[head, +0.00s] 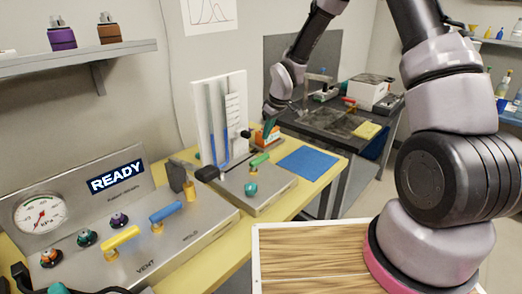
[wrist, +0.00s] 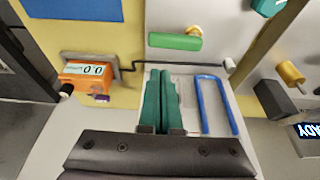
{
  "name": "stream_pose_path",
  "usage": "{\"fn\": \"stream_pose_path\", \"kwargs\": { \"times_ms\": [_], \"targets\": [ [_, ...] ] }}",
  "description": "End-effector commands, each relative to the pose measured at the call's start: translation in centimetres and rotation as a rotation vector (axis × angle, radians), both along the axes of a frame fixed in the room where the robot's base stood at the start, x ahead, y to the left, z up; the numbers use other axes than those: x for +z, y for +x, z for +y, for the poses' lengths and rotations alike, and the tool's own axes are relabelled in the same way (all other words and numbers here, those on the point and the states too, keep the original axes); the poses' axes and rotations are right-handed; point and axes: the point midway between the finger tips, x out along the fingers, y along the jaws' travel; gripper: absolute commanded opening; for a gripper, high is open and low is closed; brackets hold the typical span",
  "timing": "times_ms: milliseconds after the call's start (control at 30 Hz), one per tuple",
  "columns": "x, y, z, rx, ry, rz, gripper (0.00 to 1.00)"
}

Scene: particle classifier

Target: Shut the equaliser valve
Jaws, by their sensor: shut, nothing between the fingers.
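A green lever handle (head: 260,159) on a brass stem sits on the grey base of the U-tube manometer (head: 218,122); I take it to be the equaliser valve. In the wrist view the green handle (wrist: 175,41) lies lengthwise across the picture, beyond my fingertips, with its brass stem near its right end. My gripper (head: 269,130) has teal fingers and is at the right of the manometer board, apart from the handle. In the wrist view my gripper (wrist: 160,75) is shut and empty, and the manometer's blue tube (wrist: 216,105) shows to its right.
An orange meter (wrist: 84,73) reading 0.0 stands left of my fingers. A console has a yellow lever (head: 121,238), a blue lever (head: 166,212) and a READY display (head: 117,177). A teal knob (head: 251,188) is near the green handle. A blue mat (head: 312,161) lies bare.

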Motion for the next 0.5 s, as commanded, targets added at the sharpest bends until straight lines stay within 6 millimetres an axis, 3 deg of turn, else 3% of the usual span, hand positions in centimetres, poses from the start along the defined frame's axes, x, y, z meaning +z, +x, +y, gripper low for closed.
{"fn": "stream_pose_path", "kwargs": {
  "times_ms": [167,500],
  "targets": [
    [-1.6,0.4,0.4,0.000,-0.001,0.002,0.00],
    [-7.4,1.7,1.8,0.000,-0.001,0.001,0.00]
  ]
}}
